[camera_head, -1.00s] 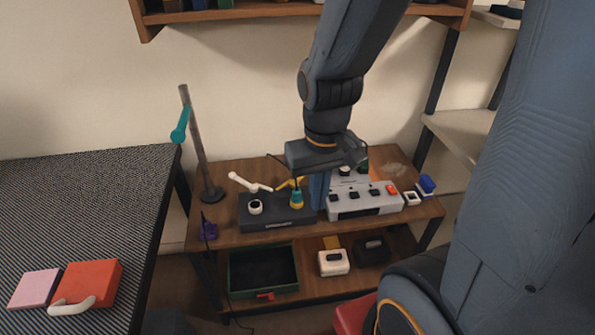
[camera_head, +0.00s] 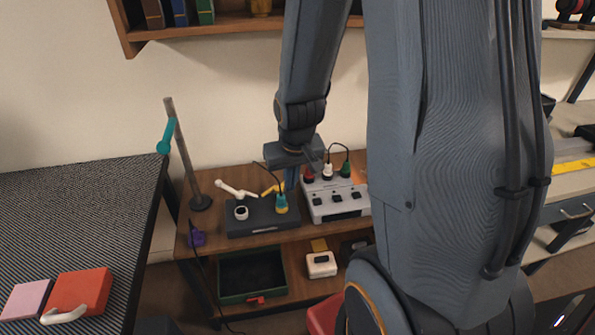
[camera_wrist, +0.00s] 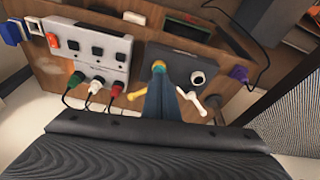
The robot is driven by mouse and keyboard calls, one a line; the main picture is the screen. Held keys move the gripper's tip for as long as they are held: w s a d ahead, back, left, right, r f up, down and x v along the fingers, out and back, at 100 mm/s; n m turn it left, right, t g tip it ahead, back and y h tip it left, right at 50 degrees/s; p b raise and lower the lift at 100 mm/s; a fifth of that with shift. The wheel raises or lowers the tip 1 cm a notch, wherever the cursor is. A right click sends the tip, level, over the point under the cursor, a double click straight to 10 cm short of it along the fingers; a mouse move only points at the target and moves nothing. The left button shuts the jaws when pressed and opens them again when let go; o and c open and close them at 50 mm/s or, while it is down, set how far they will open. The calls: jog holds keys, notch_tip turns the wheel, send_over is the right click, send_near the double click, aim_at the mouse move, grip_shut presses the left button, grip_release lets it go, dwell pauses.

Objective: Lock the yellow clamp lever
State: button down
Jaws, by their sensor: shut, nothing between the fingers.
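In the wrist view the yellow lever (camera_wrist: 138,94) shows just left of my fingers. My gripper (camera_head: 291,180) is shut and empty, pointing down beside the plug, over the gap between the dark box and the grey box. In the wrist view my shut blue fingers (camera_wrist: 159,92) overlap the dark box's edge and end near the plug (camera_wrist: 158,68). I cannot tell whether they touch anything.
A white lever (camera_head: 235,189) and a white ring (camera_head: 241,213) are on the dark box. The grey switch box (camera_head: 337,200) with several cabled plugs stands close on the right. A pole with a teal clamp (camera_head: 166,136) rises at the left. Loose cables cross the bench.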

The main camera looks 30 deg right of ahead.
jog(key=w+d+f+m+t+p, duration=0.1)
jog(key=w+d+f, duration=0.2)
jog(key=w+d, duration=0.2)
jog(key=shift+w+d+t+h, duration=0.15)
jog(key=shift+d+t+h, duration=0.25)
jog(key=shift+d, duration=0.65)
jog(key=shift+f, duration=0.15)
jog(key=w+d+f+p, duration=0.2)
jog(key=w+f+p, duration=0.1)
jog(key=w+f, duration=0.5)
jog(key=shift+p, duration=0.4)
